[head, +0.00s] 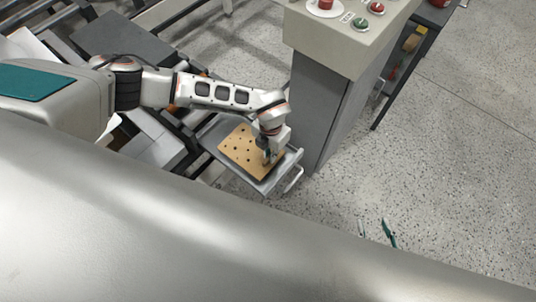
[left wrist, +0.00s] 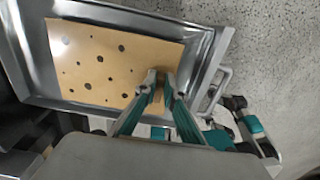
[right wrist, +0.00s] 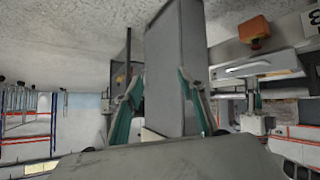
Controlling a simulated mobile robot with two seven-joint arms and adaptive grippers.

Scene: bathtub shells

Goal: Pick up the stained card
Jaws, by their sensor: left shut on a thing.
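The stained card (head: 238,146) is a tan sheet with several dark spots. It appears within the metal tray (head: 214,127), and I cannot tell whether it rests on the tray floor or is slightly raised. My left gripper (head: 268,157) reaches down over the card's right part. In the left wrist view the card (left wrist: 95,62) extends left from my left gripper (left wrist: 159,80), whose fingers are close together at its right edge, shut on it. My right gripper (head: 376,231) is open and empty, its tips showing over the floor; its spread fingers also show in the right wrist view (right wrist: 160,82).
A grey control cabinet (head: 322,100) with red and green buttons stands just right of the tray. The tray has a side handle (head: 293,180). Dark and metal equipment (head: 120,42) crowds the left. Speckled floor (head: 450,150) is clear at the right.

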